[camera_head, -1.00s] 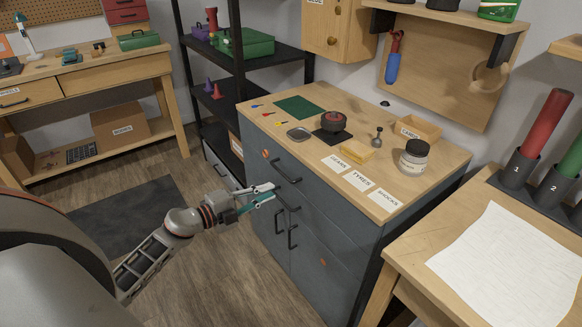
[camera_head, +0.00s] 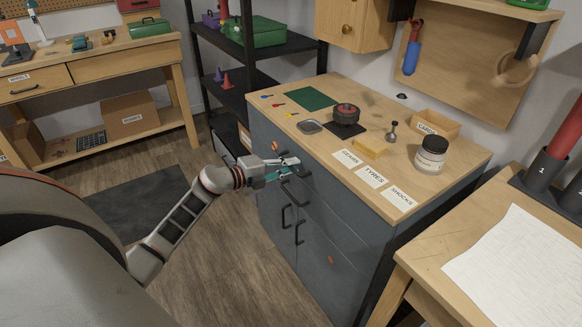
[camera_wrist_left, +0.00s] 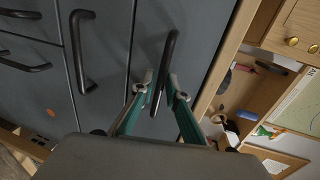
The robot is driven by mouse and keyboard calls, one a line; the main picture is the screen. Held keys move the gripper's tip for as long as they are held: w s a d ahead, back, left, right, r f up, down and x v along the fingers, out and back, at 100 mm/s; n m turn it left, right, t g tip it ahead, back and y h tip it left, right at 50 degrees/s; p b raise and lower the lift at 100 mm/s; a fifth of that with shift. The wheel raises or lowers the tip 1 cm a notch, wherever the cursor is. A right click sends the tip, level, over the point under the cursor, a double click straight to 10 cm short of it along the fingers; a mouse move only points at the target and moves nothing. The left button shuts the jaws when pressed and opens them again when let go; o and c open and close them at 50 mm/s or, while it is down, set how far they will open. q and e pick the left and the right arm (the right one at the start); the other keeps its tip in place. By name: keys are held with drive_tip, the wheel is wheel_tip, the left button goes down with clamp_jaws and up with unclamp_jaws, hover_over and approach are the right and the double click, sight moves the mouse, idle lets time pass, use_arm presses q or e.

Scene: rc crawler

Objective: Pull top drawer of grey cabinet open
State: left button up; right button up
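The grey cabinet (camera_head: 325,215) stands in the middle of the head view under a wooden top. Its top drawer (camera_head: 335,200) looks shut, its front flush with the cabinet. The drawer's black bar handle (camera_head: 303,175) is partly hidden by my left gripper (camera_head: 292,168). In the left wrist view the handle (camera_wrist_left: 170,50) runs between the two fingertips of that gripper (camera_wrist_left: 161,85). The fingers are apart, one on each side of the bar, with a narrow gap; contact is not clear. My right gripper is not in view.
Loose parts, a jar (camera_head: 431,155) and labels (camera_head: 373,176) lie on the cabinet top. A wooden table (camera_head: 445,250) stands close at the right. The floor (camera_head: 230,275) before the cabinet is clear.

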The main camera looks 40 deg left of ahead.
use_arm(q)
clamp_jaws()
drive_tip(key=f+p+v, duration=0.2)
drive_tip(key=f+v, duration=0.1)
drive_tip(key=v, duration=1.2)
drive_tip(key=s+f+p+v, duration=0.1)
drive_tip(key=f+p+v, duration=0.1)
drive_tip(key=v, duration=1.3)
drive_tip(key=shift+a+f, duration=0.45)
drive_tip(key=shift+f, duration=0.25)
drive_tip(key=shift+s, duration=0.1)
